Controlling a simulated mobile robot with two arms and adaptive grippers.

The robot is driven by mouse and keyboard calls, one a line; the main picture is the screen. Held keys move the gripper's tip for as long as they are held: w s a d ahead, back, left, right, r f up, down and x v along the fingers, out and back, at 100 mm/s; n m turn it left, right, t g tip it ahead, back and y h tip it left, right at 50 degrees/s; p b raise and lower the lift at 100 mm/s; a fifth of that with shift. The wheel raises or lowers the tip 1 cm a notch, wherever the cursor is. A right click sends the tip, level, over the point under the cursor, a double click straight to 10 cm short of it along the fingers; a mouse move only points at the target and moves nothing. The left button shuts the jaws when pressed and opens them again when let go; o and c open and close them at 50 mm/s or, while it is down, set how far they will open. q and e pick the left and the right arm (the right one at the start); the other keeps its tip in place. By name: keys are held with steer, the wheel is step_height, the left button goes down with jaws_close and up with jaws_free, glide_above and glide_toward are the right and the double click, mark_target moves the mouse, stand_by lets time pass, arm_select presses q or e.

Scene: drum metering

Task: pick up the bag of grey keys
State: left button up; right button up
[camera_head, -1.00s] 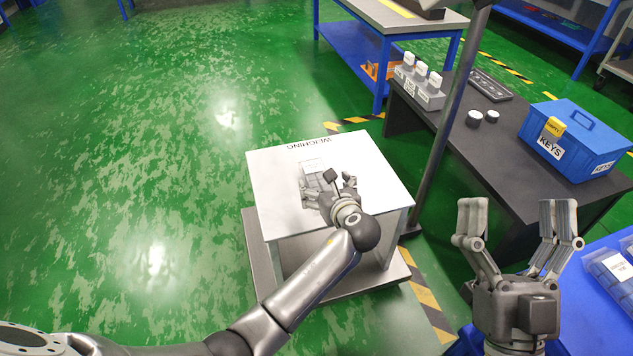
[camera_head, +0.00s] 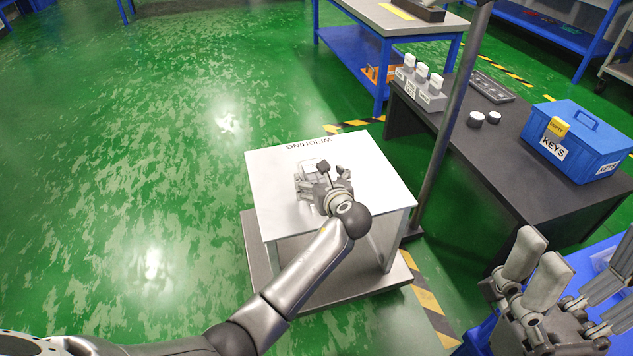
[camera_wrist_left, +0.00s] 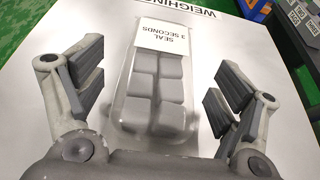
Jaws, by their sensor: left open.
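The bag of grey keys (camera_wrist_left: 155,98) lies flat on the white weighing table (camera_head: 375,180). In the left wrist view it is a clear bag with several grey blocks and a white label reading "SEAL 3 SECONDS". My left gripper (camera_head: 318,184) is open over the table, and its fingers stand on both sides of the bag with gaps between. In the head view the gripper hides most or all of the bag. My right gripper (camera_head: 575,272) is at the lower right, its fingers spread and empty.
A dark bench at the right holds a blue KEYS box (camera_head: 580,140), two small round pieces (camera_head: 484,118) and a grey block with white-topped pieces (camera_head: 420,88). A metal post (camera_head: 450,125) stands between bench and weighing table. Green floor is clear at the left.

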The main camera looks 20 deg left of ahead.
arm_select(q)
steer(key=shift+x, duration=0.85)
